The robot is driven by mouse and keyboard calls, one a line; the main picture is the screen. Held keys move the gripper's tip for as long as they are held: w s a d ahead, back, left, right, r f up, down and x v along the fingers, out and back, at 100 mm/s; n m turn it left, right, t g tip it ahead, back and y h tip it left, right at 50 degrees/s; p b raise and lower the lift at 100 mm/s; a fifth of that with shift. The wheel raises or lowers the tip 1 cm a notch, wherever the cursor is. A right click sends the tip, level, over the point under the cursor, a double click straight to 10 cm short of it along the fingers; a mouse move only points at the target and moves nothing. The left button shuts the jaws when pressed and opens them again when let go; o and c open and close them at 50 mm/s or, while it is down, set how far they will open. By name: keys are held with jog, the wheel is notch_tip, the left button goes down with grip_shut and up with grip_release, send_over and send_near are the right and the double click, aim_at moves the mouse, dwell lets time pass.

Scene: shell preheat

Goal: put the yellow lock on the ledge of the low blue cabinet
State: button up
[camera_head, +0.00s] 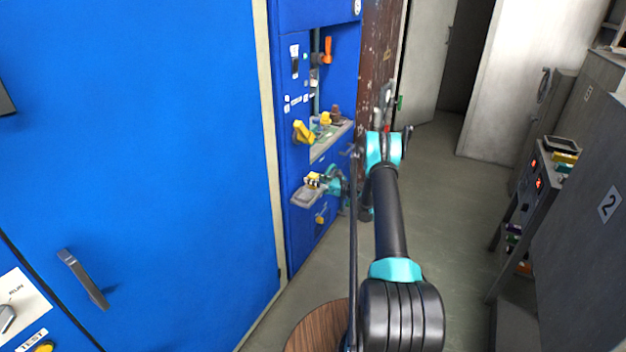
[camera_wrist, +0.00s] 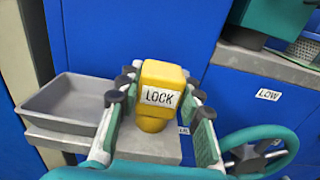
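The yellow lock (camera_wrist: 158,92), with a white LOCK label, stands upright in the middle of the wrist view. It also shows small in the head view (camera_head: 313,179). My gripper (camera_wrist: 160,78) has its fingers on both sides of the lock, with the dark tip pads against it; in the head view my gripper (camera_head: 322,181) is at the low cabinet. The grey ledge (camera_wrist: 150,147) of the blue cabinet is directly below the lock. I cannot tell whether the lock's base touches the ledge.
A shallow grey tray (camera_wrist: 72,101) is at the left of the ledge. A teal handwheel (camera_wrist: 264,150) is close at the right, below a LOW label (camera_wrist: 268,95). The floor (camera_head: 440,190) to the right is clear.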

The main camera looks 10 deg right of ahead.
jog(key=o, duration=0.4)
